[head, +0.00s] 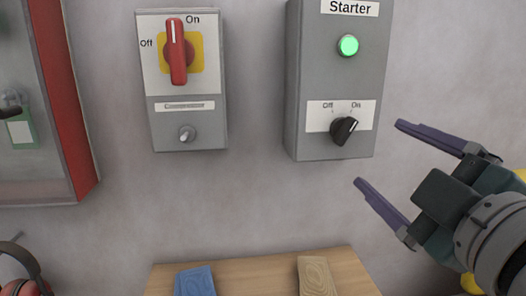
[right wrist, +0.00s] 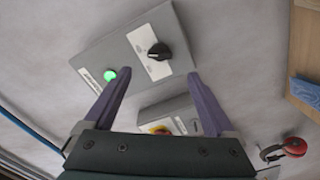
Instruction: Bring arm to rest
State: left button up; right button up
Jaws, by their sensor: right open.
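My right gripper (head: 379,152) is open and empty, in front of the wall just right of the grey Starter box (head: 303,90). Its fingers point left toward the box's black knob (head: 344,130), apart from it. The knob's white mark points up and right toward "On". The green lamp (head: 348,46) above it looks lit. In the right wrist view, the open fingers (right wrist: 158,73) frame the Starter box (right wrist: 95,52) and its knob (right wrist: 159,51), with nothing between them. My left gripper is not in view.
A grey box (head: 188,130) with an upright red handle (head: 177,52) hangs left of the Starter box. A red-edged cabinet (head: 75,100) is far left. Below, a wooden shelf (head: 245,268) holds a blue block (head: 195,281) and a tan block (head: 316,275). Red earmuffs (head: 22,272) are lower left.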

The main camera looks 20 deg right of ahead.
jog(key=s+a+f+m+g+y, duration=0.2)
jog(key=s+a+f+m+g, duration=0.2)
jog(key=s+f+g, duration=0.35)
jog(key=s+a+f+m+g+y, duration=0.25)
jog(key=s+f+g, duration=0.35)
jog(key=s+f, duration=0.3)
notch_tip(320, 180, up, 38)
jog(key=a+p, duration=0.1)
jog(key=p, duration=3.6)
jog(key=shift+s+a+m+p, duration=0.15)
jog(key=shift+s+m+p, duration=0.2)
jog(key=shift+s, duration=0.1)
